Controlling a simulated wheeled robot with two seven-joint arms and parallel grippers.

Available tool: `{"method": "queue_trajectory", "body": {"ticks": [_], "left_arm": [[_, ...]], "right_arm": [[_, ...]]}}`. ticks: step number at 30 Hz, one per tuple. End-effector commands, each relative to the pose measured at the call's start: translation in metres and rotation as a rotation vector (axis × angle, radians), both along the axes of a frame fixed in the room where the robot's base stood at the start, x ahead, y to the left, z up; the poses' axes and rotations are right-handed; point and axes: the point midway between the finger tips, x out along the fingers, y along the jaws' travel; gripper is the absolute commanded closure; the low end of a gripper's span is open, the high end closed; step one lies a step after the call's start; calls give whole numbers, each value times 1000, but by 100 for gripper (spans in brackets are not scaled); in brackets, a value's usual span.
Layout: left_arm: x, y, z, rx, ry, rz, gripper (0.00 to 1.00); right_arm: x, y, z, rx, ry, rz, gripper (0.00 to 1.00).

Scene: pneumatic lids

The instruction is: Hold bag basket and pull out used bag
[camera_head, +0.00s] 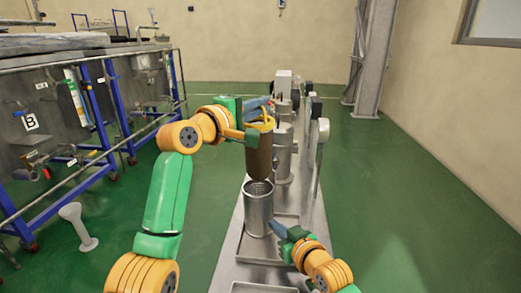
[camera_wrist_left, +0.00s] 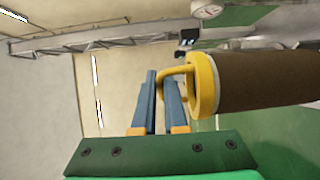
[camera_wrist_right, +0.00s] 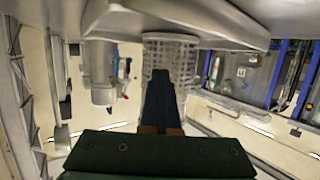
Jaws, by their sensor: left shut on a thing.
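The used bag (camera_head: 259,158) is a brown cylinder with a yellow rim and looped handle. It hangs roughly upright above the open mouth of the metal bag basket (camera_head: 258,212). My left gripper (camera_head: 252,134) is shut on the yellow handle; in the left wrist view its fingers (camera_wrist_left: 160,95) are at the handle loop and the bag (camera_wrist_left: 265,80) extends right. The basket stands on a metal tray. My right gripper (camera_head: 276,228) is low at the basket's right side. In the right wrist view its fingers (camera_wrist_right: 160,95) are together, tips overlapping the perforated basket (camera_wrist_right: 180,60); contact is unclear.
The metal tray (camera_head: 235,245) lies on a narrow bench. More metal canisters (camera_head: 282,150) stand behind the basket along the bench. Blue-framed equipment (camera_head: 95,105) is at left, and a white stand (camera_head: 78,228) is on the green floor, which is otherwise largely clear.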

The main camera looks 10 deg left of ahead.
Motion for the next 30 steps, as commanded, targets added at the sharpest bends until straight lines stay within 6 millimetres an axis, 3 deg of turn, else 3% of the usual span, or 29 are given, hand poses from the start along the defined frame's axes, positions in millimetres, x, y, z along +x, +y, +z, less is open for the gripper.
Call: {"method": "queue_trajectory", "body": {"ticks": [1,3,8,15,26,30], "left_arm": [[-1,0,22,-2,-8,0,100],[-1,0,46,-2,-6,-1,100],[-1,-1,83,-3,-3,-1,100],[0,-1,103,-1,-3,-1,100],[-1,-1,106,-2,-3,-1,100],[-1,0,106,-1,-4,0,100]], "right_arm": [[-1,1,-1,-1,3,2,100],[-1,1,-1,-1,3,2,100],[-1,1,-1,-1,3,2,100],[-1,1,-1,-1,2,2,100],[-1,1,-1,-1,2,2,100],[-1,1,-1,0,3,2,68]]}}
